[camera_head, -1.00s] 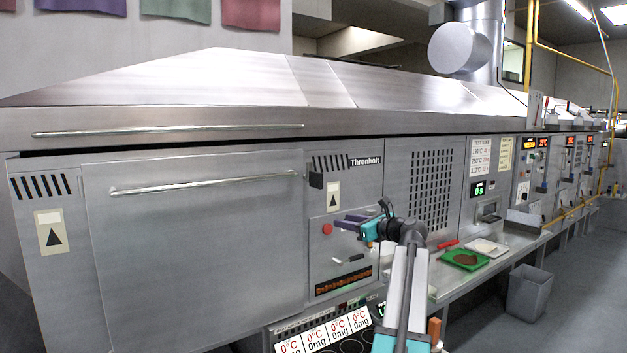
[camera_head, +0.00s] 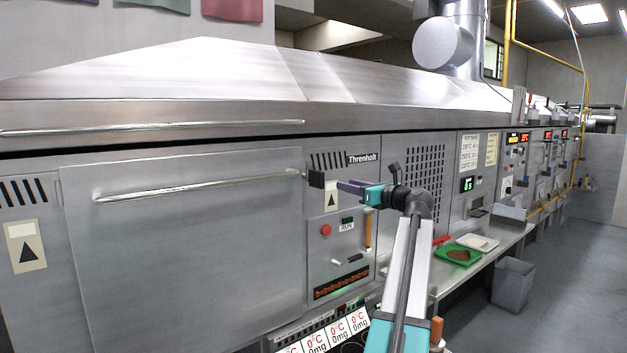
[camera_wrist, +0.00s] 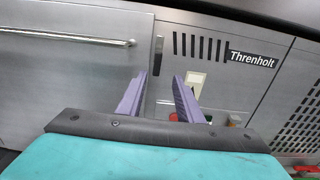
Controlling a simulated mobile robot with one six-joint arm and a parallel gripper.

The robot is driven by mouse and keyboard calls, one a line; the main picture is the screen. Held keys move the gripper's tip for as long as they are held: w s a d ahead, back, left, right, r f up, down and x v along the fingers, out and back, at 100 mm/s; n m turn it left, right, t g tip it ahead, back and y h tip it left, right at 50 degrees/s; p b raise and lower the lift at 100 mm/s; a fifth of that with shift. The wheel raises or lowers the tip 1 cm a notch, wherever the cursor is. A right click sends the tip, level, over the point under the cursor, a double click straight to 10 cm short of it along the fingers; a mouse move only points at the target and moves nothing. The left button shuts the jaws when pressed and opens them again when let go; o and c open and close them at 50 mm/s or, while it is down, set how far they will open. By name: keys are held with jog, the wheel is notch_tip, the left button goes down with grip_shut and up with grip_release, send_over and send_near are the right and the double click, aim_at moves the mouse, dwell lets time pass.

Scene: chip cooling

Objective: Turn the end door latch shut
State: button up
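The end door (camera_head: 190,255) is a large steel panel with a long bar handle (camera_head: 195,186), and it looks flush with the oven front. A small dark latch (camera_head: 316,179) sits beside the door's upper right corner. In the wrist view the latch (camera_wrist: 158,55) is a narrow, near-upright dark bar, just beyond and between the fingertips. My gripper (camera_head: 341,186) has purple fingers pointing left at the latch, very close to it. The wrist view shows my gripper (camera_wrist: 160,76) open, with nothing between the fingers. Whether a finger touches the latch cannot be told.
Right of the latch is a panel with a red button (camera_head: 326,230) and an orange upright handle (camera_head: 367,232). A bench with a green tray (camera_head: 440,256) stands further right, with a grey bin (camera_head: 513,284) on the floor. The aisle at right is clear.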

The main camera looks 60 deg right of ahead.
aim_at(323, 179)
jog(key=shift+w+a, duration=0.1)
jog(key=shift+w, duration=0.1)
jog(key=p+x, duration=0.3)
jog(key=x, duration=1)
jog(key=shift+w, duration=0.45)
